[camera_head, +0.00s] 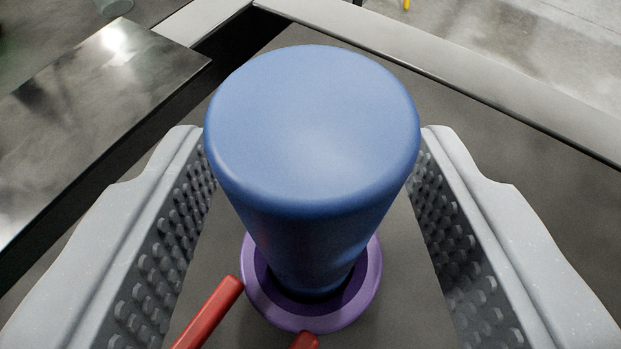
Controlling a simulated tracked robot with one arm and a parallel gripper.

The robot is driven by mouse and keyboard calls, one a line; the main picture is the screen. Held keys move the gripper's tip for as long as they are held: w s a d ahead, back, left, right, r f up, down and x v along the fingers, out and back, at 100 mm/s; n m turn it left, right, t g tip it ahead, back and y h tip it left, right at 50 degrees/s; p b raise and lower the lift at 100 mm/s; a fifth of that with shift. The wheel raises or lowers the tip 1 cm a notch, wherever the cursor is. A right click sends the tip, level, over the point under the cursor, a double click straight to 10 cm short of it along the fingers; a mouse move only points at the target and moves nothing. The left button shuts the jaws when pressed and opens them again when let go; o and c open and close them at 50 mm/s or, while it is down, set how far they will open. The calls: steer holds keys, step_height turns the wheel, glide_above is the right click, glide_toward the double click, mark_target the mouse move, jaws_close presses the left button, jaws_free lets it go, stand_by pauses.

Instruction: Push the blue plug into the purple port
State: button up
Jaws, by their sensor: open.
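The blue plug (312,130) is a smooth cylinder with a rounded top. It stands between the two jaws of my gripper (315,165), close to the camera. Its lower end is inside the ring of the purple port (362,292), with a dark gap showing at the ring's front. How deep the plug sits cannot be told. My gripper is open, with one grey studded jaw on each side of the plug. The jaw tips reach near the plug's upper sides; whether they touch it cannot be told.
Two red bars (212,312) lie at the front of the port. A dark metal plate (85,125) is at the left. Pale frame beams (450,75) run across the back and right. Grey floor (560,45) shows beyond, with a small yellow item at the top.

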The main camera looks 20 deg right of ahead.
steer(key=shift+s+f, duration=0.1)
steer(key=b+v, duration=0.1)
steer(key=v, duration=1.2)
steer(key=shift+s+r, duration=0.2)
steer(key=shift+r, duration=0.05)
steer(key=shift+a, duration=0.15)
